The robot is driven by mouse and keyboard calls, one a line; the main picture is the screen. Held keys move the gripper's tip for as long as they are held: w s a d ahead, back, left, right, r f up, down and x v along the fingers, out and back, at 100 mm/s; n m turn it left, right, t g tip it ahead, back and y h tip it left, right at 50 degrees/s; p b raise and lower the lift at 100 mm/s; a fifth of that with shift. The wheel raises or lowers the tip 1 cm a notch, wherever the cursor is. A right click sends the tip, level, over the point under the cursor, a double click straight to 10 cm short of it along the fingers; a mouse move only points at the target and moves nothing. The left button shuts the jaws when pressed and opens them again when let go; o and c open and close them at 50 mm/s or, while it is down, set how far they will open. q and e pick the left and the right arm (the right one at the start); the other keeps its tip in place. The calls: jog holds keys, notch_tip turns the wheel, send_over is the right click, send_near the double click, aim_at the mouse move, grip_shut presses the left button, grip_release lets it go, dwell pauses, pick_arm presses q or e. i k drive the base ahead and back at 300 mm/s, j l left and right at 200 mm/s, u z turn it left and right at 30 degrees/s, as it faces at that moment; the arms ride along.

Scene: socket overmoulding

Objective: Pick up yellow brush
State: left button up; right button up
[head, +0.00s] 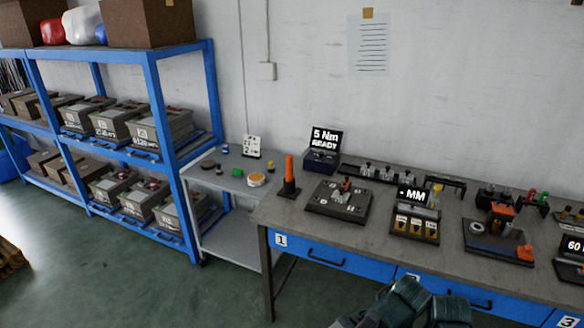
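No thing shows clearly as a brush. A small yellow upright item (437,189) stands on the workbench just behind the station with the MM display (413,196); it is too small to tell whether it is the yellow brush. Another small yellow item (271,166) sits on the grey side table, also too small to identify. Dark parts of my own arm show at the bottom edge, right of centre, in front of the bench. No fingertips of either gripper can be made out.
The workbench (275,212) has blue drawers and holds an orange-topped post (289,176), a dark plate fixture (339,199) and an orange-and-black fixture (498,240). The side table (220,180) joins the blue shelf rack (157,85). Green floor (110,275) is clear in front.

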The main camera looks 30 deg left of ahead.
aim_at(271, 168)
jog(key=i+j+z, duration=0.1)
jog(key=j+z, duration=0.2)
jog(key=j, duration=0.25)
jog(key=i+j+z, duration=0.1)
jog(key=j+z, duration=0.15)
jog(key=j, duration=0.35)
jog(key=j+z, duration=0.3)
jog(key=j, duration=3.95)
jog(key=k, duration=0.1)
